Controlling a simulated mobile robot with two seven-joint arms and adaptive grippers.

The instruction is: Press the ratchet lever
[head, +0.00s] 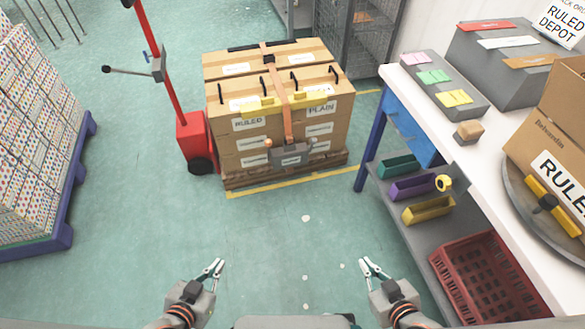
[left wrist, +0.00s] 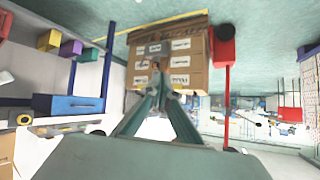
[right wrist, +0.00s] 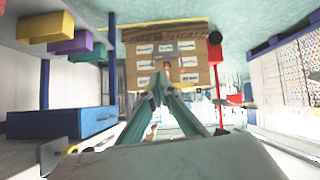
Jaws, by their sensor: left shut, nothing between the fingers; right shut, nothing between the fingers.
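The ratchet (head: 291,154) is a grey buckle block on an orange strap (head: 286,118), on the front face of a stack of cardboard boxes (head: 235,150). Small orange-brown ends show at both sides of the ratchet; I cannot tell which part is the lever. My left gripper (head: 217,266) and my right gripper (head: 370,264) are both empty, near the bottom of the head view, well short of the boxes. In the left wrist view the fingers (left wrist: 158,85) point toward the boxes; in the right wrist view the fingers (right wrist: 158,85) do too, partly covering the ratchet area.
The boxes stand on a wooden pallet (head: 240,184) on green floor. A red pallet-truck-like post (head: 195,140) stands left of them. A white-topped workbench (head: 440,125) with bins and a red crate (head: 487,285) is on the right. A pallet of patterned boxes (head: 35,140) is at left. Floor between is clear.

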